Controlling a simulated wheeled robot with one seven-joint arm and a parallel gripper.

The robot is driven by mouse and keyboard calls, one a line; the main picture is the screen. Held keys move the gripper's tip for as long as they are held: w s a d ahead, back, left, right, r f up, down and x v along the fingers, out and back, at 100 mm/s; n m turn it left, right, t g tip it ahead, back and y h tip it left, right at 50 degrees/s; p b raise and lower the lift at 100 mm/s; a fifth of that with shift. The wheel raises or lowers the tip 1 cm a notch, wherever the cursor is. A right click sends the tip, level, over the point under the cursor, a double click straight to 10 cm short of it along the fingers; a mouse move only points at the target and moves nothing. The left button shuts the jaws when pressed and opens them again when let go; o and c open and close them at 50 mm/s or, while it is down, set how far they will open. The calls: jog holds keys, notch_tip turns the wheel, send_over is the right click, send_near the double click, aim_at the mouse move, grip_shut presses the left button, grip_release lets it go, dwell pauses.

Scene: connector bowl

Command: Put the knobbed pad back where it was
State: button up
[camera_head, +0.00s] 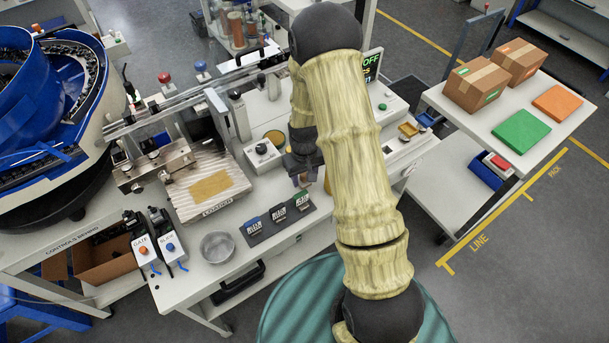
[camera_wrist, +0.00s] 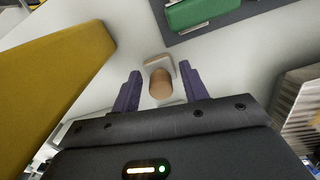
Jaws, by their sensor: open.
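The knobbed pad (camera_wrist: 159,63) shows in the wrist view as a small pale grey pad with a rounded tan knob (camera_wrist: 161,86) on it. It is on the white bench top. My gripper (camera_wrist: 158,78) is open, with one dark purple finger on each side of the knob. A gap shows between each finger and the knob. The pad's lower part is hidden by the gripper body. I cannot tell which spot it came from.
A dark mat (camera_head: 262,235) with several labelled blocks lies just left of the gripper. A metal bowl (camera_head: 217,247) and ribbed loader plate (camera_head: 184,199) stand further left. A small switch box (camera_head: 262,152) is behind. A mustard-yellow object (camera_wrist: 55,75) is close on the left in the wrist view.

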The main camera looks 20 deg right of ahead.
aim_at(305, 174)
jog(key=shift+r, duration=0.1)
notch_tip(305, 174, up, 12)
jog(key=b, duration=0.1)
dwell(0.4)
dwell(0.5)
jog(key=s+r+m+t, duration=0.1)
jog(key=s+r, duration=0.3)
jog(key=s, duration=0.3)
jog(key=s+r+t, duration=0.1)
jog(key=s+r, duration=0.2)
jog(key=s, duration=0.4)
jog(key=shift+r+m+t, duration=0.3)
jog(key=shift+r+m, duration=0.05)
jog(key=shift+m, duration=0.05)
jog(key=shift+a, duration=0.1)
jog(key=shift+p+v, duration=0.8)
jog(key=shift+v, duration=0.05)
